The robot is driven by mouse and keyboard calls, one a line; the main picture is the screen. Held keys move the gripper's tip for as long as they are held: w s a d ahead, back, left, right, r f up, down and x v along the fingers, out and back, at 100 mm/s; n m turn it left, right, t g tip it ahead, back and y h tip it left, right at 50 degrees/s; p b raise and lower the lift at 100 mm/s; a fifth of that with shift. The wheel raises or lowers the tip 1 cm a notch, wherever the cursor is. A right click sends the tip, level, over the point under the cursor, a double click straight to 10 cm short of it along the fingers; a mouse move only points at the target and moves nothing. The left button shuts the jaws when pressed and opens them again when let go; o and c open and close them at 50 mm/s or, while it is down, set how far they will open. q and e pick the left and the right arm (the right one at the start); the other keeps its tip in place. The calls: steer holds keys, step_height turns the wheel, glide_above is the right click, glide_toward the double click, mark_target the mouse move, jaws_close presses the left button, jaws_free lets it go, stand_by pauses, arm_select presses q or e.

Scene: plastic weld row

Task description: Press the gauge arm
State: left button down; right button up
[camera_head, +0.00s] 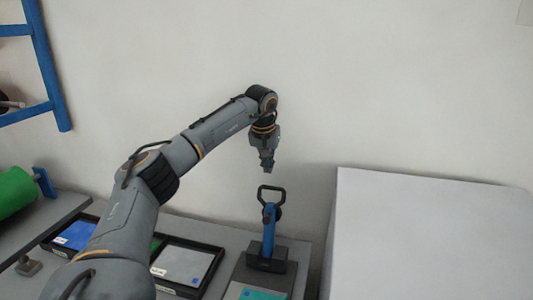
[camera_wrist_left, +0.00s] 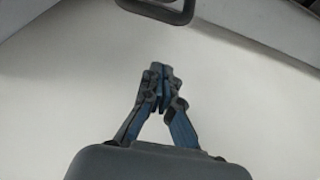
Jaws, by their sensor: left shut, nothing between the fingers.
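The gauge (camera_head: 269,235) stands on the grey bench, with a blue upright on a dark base. Its arm ends in a black loop handle (camera_head: 271,193) at the top. Part of a dark loop, seemingly this handle, shows at the top edge of the left wrist view (camera_wrist_left: 165,12). My left gripper (camera_head: 267,170) points down, a little above the handle and apart from it. Its fingers (camera_wrist_left: 160,70) are shut and empty. My right gripper is in neither view.
A black tray (camera_head: 207,247) with blue, green and grey plates lies left of the gauge, partly behind my left arm. A green cylinder (camera_head: 12,190) and a blue frame (camera_head: 48,65) are at the left. A large white box-like block (camera_head: 430,240) stands at the right. The wall is close behind.

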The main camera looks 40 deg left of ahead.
arm_select(q)
steer(key=s+f, duration=0.1)
steer(key=d+p, duration=0.1)
steer(key=s+f, duration=0.1)
steer(key=shift+s+d+f, duration=0.25)
steer(key=shift+s+f, duration=0.1)
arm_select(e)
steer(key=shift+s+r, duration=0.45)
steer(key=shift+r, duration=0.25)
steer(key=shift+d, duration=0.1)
